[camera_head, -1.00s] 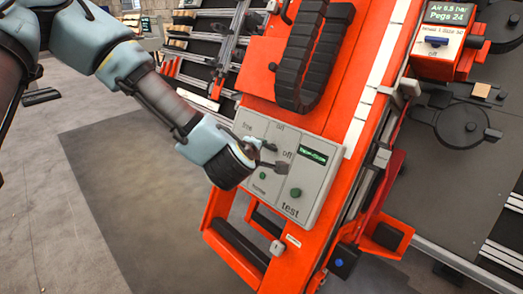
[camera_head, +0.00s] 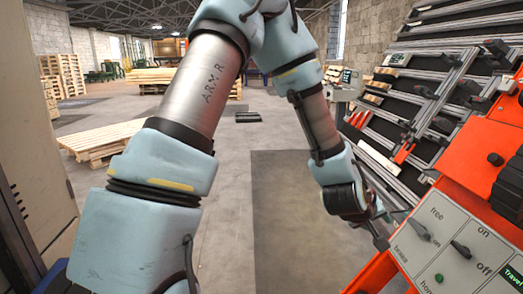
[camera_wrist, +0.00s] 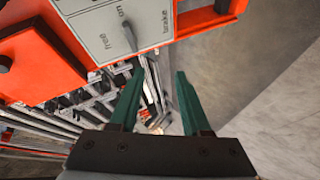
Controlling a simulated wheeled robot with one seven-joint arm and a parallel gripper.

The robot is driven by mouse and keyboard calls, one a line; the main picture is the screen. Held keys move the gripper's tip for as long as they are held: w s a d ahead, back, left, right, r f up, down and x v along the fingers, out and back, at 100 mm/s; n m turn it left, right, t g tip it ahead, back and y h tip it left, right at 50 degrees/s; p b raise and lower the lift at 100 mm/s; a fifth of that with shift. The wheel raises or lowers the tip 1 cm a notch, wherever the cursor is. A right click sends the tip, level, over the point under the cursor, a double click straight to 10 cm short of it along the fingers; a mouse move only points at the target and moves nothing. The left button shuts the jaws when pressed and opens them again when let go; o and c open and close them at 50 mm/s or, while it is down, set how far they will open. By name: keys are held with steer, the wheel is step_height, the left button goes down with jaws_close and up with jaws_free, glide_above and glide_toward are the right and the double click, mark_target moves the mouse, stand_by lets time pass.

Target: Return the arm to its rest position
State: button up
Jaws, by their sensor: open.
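My arm (camera_head: 210,75) is light blue and grey. It rises through the left of the head view, bends at the top and comes down to the right. My gripper (camera_head: 379,228) hangs at the left edge of the grey control panel (camera_head: 428,243). In the wrist view my gripper (camera_wrist: 158,76) has two green fingers spread apart, with nothing between them. The panel (camera_wrist: 97,35) shows there at upper left, with the free/brake switch (camera_wrist: 129,36) above the left fingertip. I cannot tell whether the fingers touch the panel.
The orange machine (camera_head: 468,150) bearing the panel stands at the right. A sloped rack of rails (camera_head: 425,95) is behind it. A dark floor mat (camera_head: 285,225) lies clear below the arm. Wooden pallets (camera_head: 105,138) stand further back at left.

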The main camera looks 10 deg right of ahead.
steer(key=w+a+r+m+g+y+p, duration=0.1)
steer(key=w+a+r+y+p, duration=0.15)
steer(key=a, duration=0.95)
steer(key=w+a+r+y+p, duration=0.2)
steer(key=w+a+r+y, duration=0.15)
steer(key=a, duration=0.85)
steer(key=s+a+r+g+y+p, duration=0.1)
steer(key=s+a+r, duration=0.1)
steer(key=a, duration=0.6)
steer(key=s+a+r+n+g+y+p, duration=0.1)
steer(key=s+a+r, duration=0.2)
steer(key=a, duration=0.6)
steer(key=shift+a+r+g, duration=0.2)
steer(key=shift+r+g, duration=0.1)
steer(key=shift+r, duration=0.45)
